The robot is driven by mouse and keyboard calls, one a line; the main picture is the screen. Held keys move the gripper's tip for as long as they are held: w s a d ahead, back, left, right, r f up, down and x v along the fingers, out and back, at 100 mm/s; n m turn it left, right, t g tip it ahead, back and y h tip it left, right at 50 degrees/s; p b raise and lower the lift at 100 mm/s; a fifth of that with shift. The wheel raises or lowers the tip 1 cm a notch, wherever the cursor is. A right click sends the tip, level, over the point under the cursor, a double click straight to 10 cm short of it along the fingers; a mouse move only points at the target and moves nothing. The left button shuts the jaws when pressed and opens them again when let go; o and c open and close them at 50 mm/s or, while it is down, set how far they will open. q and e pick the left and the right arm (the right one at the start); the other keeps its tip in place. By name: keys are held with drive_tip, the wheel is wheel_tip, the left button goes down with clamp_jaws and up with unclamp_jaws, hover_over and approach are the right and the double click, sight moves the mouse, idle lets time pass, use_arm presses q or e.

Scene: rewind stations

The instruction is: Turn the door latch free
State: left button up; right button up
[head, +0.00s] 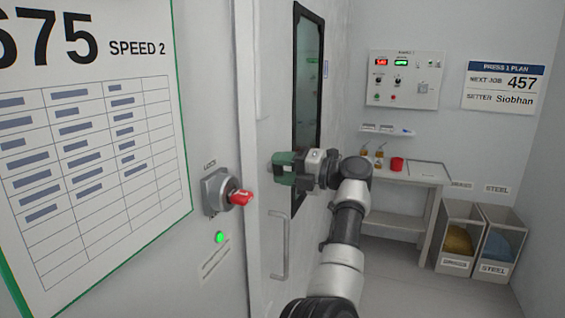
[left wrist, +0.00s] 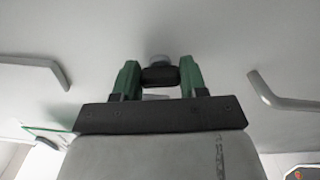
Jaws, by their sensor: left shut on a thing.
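The door latch shows in the left wrist view as a dark piece (left wrist: 160,77) with a round grey base behind it, on the pale door. My left gripper (left wrist: 160,72) is shut on it, with one green finger on each side. In the head view my left gripper (head: 279,167) is at the white door (head: 270,110), left of the dark-framed window. Its fingers hide most of the latch there, so I cannot tell how far it is turned. My right gripper is in neither view.
A red rotary handle on a grey lock plate (head: 214,192) is left of the door, above a lit green lamp (head: 219,237). A vertical pull handle (head: 284,245) is below my gripper. A bench (head: 415,176) and two bins stand at the back right.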

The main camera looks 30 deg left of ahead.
use_arm(q)
drive_tip(key=shift+m+p, duration=0.6)
drive_tip(key=shift+m, duration=0.7)
drive_tip(key=o, duration=0.9)
drive_tip(key=shift+d+f, duration=0.1)
drive_tip(key=shift+d, duration=0.05)
drive_tip(key=shift+b+v, duration=1.7)
drive_tip(key=shift+v, duration=3.6)
